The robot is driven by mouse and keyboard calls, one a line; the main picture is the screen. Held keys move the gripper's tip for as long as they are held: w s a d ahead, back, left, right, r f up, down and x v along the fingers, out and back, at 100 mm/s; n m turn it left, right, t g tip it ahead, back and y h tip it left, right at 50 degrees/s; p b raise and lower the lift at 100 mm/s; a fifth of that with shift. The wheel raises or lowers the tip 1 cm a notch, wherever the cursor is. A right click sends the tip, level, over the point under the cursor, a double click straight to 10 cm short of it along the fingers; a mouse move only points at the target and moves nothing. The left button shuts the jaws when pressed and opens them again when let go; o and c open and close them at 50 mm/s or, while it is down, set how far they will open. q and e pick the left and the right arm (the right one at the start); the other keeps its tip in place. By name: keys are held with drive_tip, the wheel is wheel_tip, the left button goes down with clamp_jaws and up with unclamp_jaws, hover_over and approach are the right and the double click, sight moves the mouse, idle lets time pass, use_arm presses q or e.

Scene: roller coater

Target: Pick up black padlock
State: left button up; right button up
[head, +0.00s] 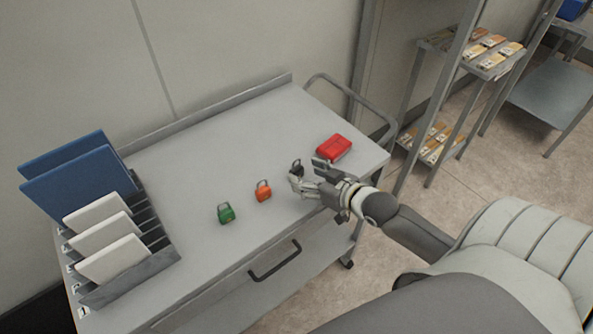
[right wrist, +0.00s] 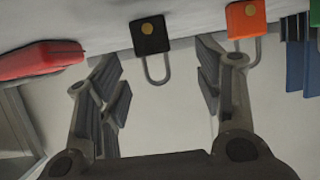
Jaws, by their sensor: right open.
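The black padlock (head: 297,166) stands on the grey cart top, partly hidden behind my right gripper in the head view. In the right wrist view the black padlock (right wrist: 150,37) shows near the top with its shackle between the line of the two fingers. My right gripper (head: 307,174) is open and empty, with its fingers close to the padlock. In the right wrist view the open fingers (right wrist: 160,75) stand on either side of the shackle; I cannot tell whether they touch it. My left gripper is not in view.
An orange padlock (head: 263,191) and a green padlock (head: 225,213) stand to the left on the cart (head: 200,165). A red case (head: 333,148) lies close behind the gripper. A rack (head: 160,250) with blue and white panels fills the cart's left end.

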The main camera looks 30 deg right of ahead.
sight(296, 167)
drive_tip(key=shift+d+p+x, duration=0.15)
drive_tip(key=shift+p+x, duration=0.2)
drive_tip(key=shift+x, duration=0.9)
drive_tip(key=shift+d+p+x, duration=0.15)
drive_tip(key=shift+p+x, duration=0.15)
drive_tip(key=shift+x, duration=1)
drive_tip(key=shift+w+f, duration=0.2)
drive_tip(key=shift+w, duration=0.25)
drive_tip(key=shift+c, duration=0.3)
drive_tip(key=c, duration=1.1)
drive_tip(key=shift+r, duration=0.1)
